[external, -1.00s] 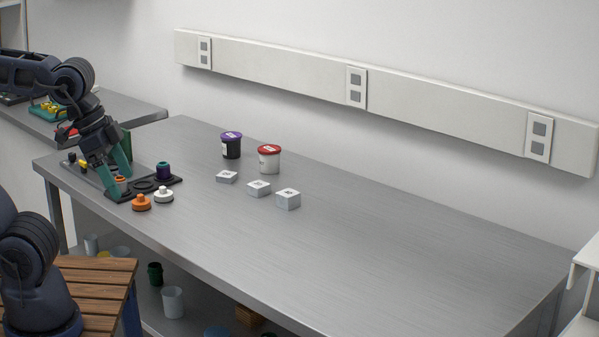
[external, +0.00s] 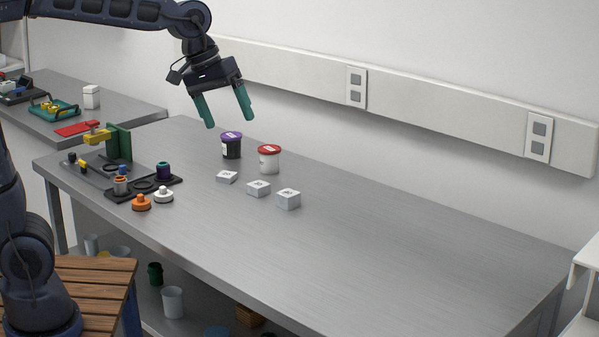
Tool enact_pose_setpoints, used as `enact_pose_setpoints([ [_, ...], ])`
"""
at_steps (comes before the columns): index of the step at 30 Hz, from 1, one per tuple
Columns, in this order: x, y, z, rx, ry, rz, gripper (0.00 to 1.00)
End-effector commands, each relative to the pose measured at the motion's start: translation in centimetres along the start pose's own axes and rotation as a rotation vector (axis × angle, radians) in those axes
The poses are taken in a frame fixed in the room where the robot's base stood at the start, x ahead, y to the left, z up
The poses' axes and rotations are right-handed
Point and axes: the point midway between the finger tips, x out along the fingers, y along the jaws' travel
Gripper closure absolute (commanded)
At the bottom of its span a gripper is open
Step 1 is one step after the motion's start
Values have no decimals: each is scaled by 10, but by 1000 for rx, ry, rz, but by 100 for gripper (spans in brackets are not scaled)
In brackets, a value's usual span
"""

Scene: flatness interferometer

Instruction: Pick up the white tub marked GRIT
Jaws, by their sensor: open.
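A white tub with a red lid (external: 269,158) stands upright on the grey bench, right of a black tub with a purple lid (external: 231,145). The lettering on both tubs is too small to read, so I cannot confirm which is marked GRIT; the red-lidded one is the white one. My gripper (external: 228,122) is open and empty, its green fingers pointing down, above and a little left of the white tub, close over the black tub in the picture. It appears to touch nothing.
Several small white blocks (external: 258,188) lie in front of the tubs. A dark tray (external: 118,194) with small pots stands at the left, with orange (external: 141,203) and white (external: 164,195) knobbed pieces before it. The bench's right side (external: 420,240) is clear. A wall rail (external: 440,105) runs behind.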

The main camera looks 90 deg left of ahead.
Motion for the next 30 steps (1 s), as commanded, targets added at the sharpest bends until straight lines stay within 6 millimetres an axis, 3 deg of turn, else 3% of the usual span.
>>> enact_pose_setpoints([
  [1, 5, 2, -21, -66, -1, -3, 15],
  [7, 21, 2, -98, -337, -1, -5, 15],
  [14, 46, -14, -189, -647, 1, -4, 15],
  [23, 86, -63, -305, -1049, 11, 3, 15],
  [30, 124, -127, -392, -1367, 21, 13, 15],
])
